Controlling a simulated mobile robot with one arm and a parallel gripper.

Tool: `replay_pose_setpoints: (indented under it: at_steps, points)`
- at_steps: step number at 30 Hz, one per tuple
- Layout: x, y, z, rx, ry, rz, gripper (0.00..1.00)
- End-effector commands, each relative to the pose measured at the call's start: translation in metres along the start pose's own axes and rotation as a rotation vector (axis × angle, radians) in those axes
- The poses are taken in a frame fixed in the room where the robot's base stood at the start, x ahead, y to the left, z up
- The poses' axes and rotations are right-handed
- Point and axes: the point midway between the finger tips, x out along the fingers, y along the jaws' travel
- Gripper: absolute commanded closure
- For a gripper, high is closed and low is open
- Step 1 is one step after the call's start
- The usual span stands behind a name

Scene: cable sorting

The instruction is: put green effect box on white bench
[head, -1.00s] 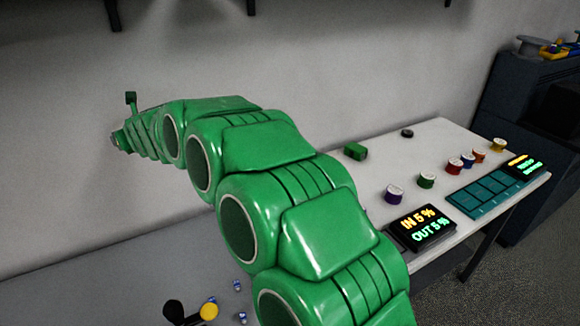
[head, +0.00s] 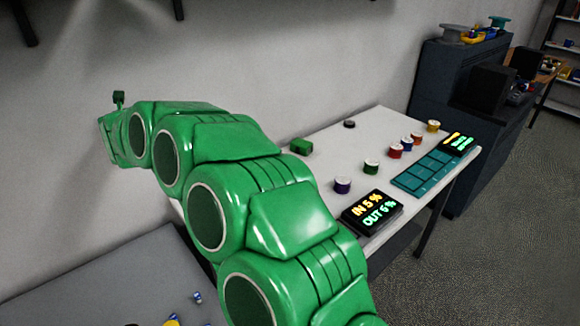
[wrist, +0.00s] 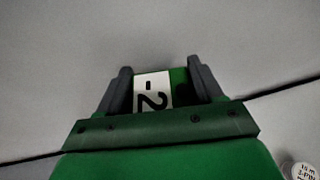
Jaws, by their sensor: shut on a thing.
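My gripper (wrist: 159,68) is shut on a green box (wrist: 180,85) with a white label that reads 2, seen between the dark fingers in the wrist view. It looks like the green effect box, though most of it is hidden. In the head view my green arm reaches to the upper left, and the gripper is too small and hidden to make out clearly. The white bench (head: 372,130) stands right of the arm. Another small green box (head: 302,147) lies on its far left part.
A grey table (head: 110,275) is lower left. A dark cabinet (head: 450,95) stands behind the bench.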

Motion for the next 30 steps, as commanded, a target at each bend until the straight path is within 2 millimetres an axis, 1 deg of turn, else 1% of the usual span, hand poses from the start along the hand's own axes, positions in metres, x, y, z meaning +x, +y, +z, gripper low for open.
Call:
replay_pose_setpoints:
  at_steps: [1,7,12,14,18,20,24,27,30]
  points:
    - [0.001,-0.019,0.001,0.021,0.000,-0.046,0.75]
    - [0.001,-0.102,-0.003,0.108,0.000,-0.257,0.75]
    - [-0.008,-0.171,-0.011,0.181,0.000,-0.436,0.75]
    - [-0.014,-0.196,-0.015,0.208,-0.001,-0.502,0.75]
    - [-0.029,-0.249,-0.026,0.270,-0.001,-0.651,0.75]
    - [-0.038,-0.273,-0.032,0.298,0.000,-0.718,0.75]
    - [-0.062,-0.323,-0.047,0.361,-0.001,-0.869,0.75]
    - [-0.081,-0.356,-0.059,0.407,0.000,-0.978,0.75]
    - [-0.100,-0.382,-0.070,0.445,-0.002,-1.071,0.75]
